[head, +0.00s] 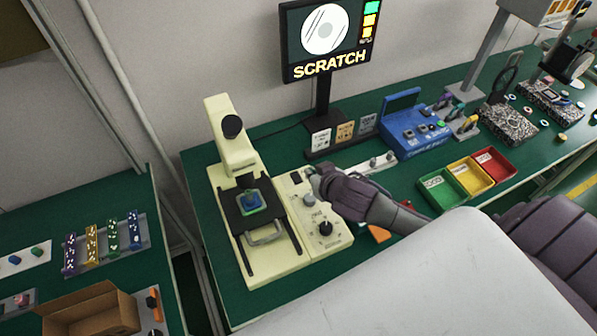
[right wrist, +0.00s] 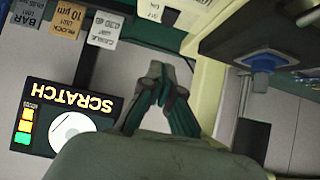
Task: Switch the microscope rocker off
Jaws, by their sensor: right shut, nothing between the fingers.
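The cream microscope (head: 222,158) stands on the green bench, with a blue-green sample on its black stage. Its control panel (head: 322,247) carries several knobs and, at the far left corner, a small dark switch (head: 296,178) that looks like the rocker. Its on or off position is too small to tell. My right gripper (head: 313,178) is shut and empty over the panel's far end, just right of the dark switch. I cannot tell whether it touches the panel. The right wrist view shows its closed fingertips (right wrist: 158,72) and part of the microscope (right wrist: 208,85); the switch is not clear there. My left gripper is not in view.
A SCRATCH display (head: 327,40) stands behind, with labelled blocks (head: 345,132) at its foot. A blue box (head: 403,130) and green, yellow and red trays (head: 468,178) lie to the right. An open cardboard box (head: 90,310) is at the lower left.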

